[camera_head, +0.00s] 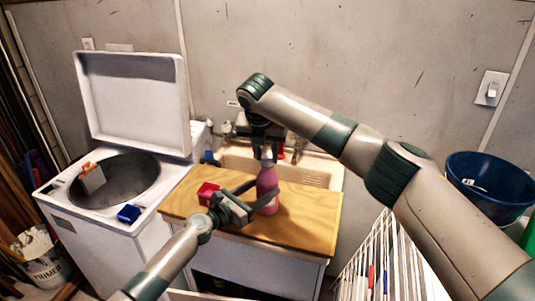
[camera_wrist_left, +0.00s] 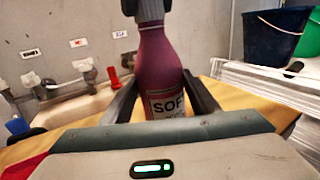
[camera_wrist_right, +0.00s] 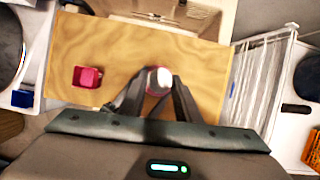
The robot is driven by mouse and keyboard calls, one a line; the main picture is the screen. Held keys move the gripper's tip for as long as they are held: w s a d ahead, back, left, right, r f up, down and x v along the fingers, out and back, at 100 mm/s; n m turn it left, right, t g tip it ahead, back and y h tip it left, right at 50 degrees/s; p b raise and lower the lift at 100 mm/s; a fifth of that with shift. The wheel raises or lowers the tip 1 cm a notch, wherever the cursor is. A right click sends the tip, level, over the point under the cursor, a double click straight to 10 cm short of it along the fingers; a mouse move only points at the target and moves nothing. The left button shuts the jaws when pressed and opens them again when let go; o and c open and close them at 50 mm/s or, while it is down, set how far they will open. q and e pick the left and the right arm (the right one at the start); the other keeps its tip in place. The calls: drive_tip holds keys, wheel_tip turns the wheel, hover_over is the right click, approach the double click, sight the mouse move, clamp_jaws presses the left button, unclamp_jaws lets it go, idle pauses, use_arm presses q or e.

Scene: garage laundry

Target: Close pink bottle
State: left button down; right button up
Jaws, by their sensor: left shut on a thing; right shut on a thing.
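The pink bottle (camera_head: 267,186) stands upright on the wooden counter (camera_head: 310,215), its label facing my left wrist camera (camera_wrist_left: 165,104). My left gripper (camera_head: 262,193) is shut on the bottle's body, one finger on each side. My right gripper (camera_head: 266,149) comes down from above and is shut on the white cap (camera_wrist_right: 160,78) at the bottle's top. The cap also shows as a small pale spot in the head view (camera_head: 267,157). The cap is in line with the neck; I cannot tell whether it is seated. The fingers partly hide the neck.
A red box (camera_head: 208,193) sits on the counter left of the bottle. A sink (camera_head: 315,177) lies behind. An open washer (camera_head: 110,225) stands at left, a white drying rack (camera_head: 375,255) at right, and a blue basin (camera_head: 490,187) at far right.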

drive_tip(key=m, duration=0.1)
drive_tip(key=m+h, duration=0.1)
drive_tip(key=m, duration=0.1)
drive_tip(key=m+g, duration=0.1)
drive_tip(key=m, duration=0.1)
drive_tip(key=shift+w+a+h, duration=0.2)
drive_tip(key=shift+a+h, duration=0.1)
drive_tip(key=shift+h, duration=0.1)
drive_tip(key=shift+d+m, duration=0.1)
drive_tip(key=shift+m, duration=0.8)
drive_tip(key=o, duration=1)
drive_tip(key=shift+r, duration=2.25)
